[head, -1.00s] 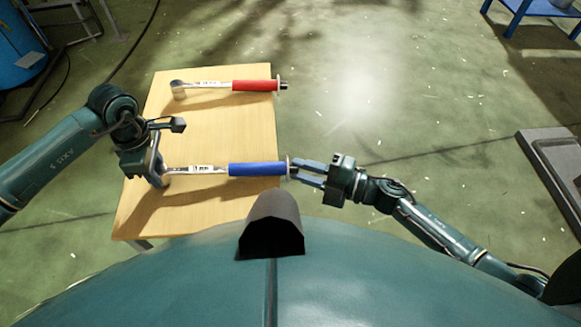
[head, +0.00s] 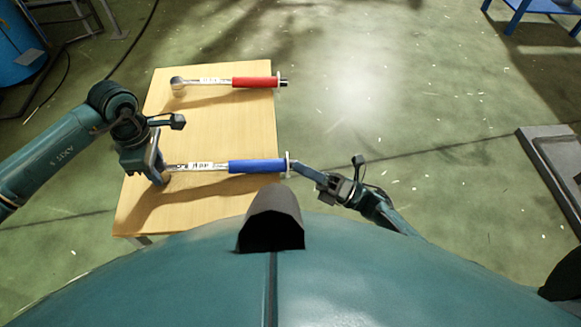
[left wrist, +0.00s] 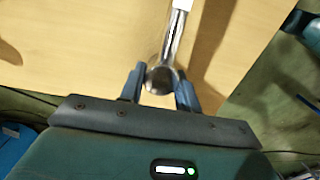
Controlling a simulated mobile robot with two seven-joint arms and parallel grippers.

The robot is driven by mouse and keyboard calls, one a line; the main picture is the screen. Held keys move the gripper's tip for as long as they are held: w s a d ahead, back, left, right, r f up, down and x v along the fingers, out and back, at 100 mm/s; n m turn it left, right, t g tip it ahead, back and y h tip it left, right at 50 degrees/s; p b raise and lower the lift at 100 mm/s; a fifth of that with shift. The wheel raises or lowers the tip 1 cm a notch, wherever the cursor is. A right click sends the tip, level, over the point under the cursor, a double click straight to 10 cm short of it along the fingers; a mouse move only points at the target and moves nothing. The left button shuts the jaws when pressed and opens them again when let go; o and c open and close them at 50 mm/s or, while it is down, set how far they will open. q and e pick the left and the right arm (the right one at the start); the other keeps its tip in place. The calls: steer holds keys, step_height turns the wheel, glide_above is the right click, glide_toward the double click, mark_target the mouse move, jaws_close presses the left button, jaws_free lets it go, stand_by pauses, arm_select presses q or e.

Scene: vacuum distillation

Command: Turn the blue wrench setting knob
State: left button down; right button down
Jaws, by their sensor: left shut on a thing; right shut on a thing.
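The blue-handled wrench (head: 256,166) lies across the wooden table, its handle end reaching the table's right edge. My left gripper (head: 160,172) is shut on the wrench's head at the left end. The left wrist view shows the round metal head (left wrist: 160,80) between the two fingers. My right gripper (head: 296,166) is shut on the setting knob at the handle's right end, just past the table's edge. The knob itself is mostly hidden by the fingers. A pale flange (head: 288,164) shows beside the fingertips.
A red-handled wrench (head: 254,82) lies on the far part of the wooden table (head: 215,125). A blue table (head: 530,8) stands at the far right and a grey platform (head: 548,165) at the right. The floor right of the table is clear.

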steer(key=shift+f+n+g+y, duration=0.15)
steer(key=shift+n+g+y, duration=0.3)
steer(key=shift+n, duration=0.95)
steer(key=c, duration=1.2)
jaws_free()
steer(key=shift+c, duration=0.2)
steer(key=s+d+f, duration=0.1)
steer(key=s+d, duration=0.1)
steer(key=d, duration=0.6)
steer(key=s+d+f, duration=0.1)
steer(key=s+d, duration=0.1)
steer(key=d, duration=0.5)
steer(key=shift+s+d, duration=0.35)
steer(key=shift+s, duration=0.05)
